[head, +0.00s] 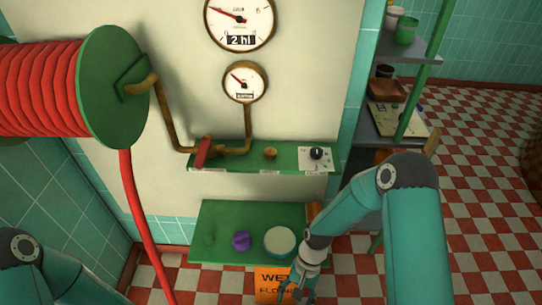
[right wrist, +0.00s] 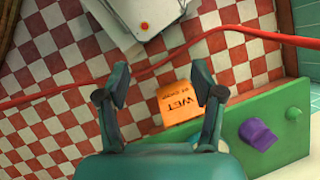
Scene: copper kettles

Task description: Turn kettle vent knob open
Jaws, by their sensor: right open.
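A purple knob (head: 240,240) sits on the lower green panel (head: 225,218) against the wall. It also shows in the right wrist view (right wrist: 258,134), right of my fingers. A dark green knob (head: 208,239) is left of it, and a round pale-topped button (head: 280,241) is right of it. I cannot tell which is the vent knob. The upper green shelf has a red valve handle (head: 203,152), a small brass knob (head: 270,153) and a black knob (head: 316,153) on a white plate. My right gripper (right wrist: 160,90) is open and empty, right of and below the lower panel, touching none of these.
An orange wet-floor sign (head: 270,284) stands below the panel, close to my right gripper. A red hose (head: 140,215) hangs from a reel (head: 110,88) at left. Two gauges (head: 240,18) and (head: 245,82) are on the wall. A shelf rack (head: 420,75) stands at right; checkered floor beyond is open.

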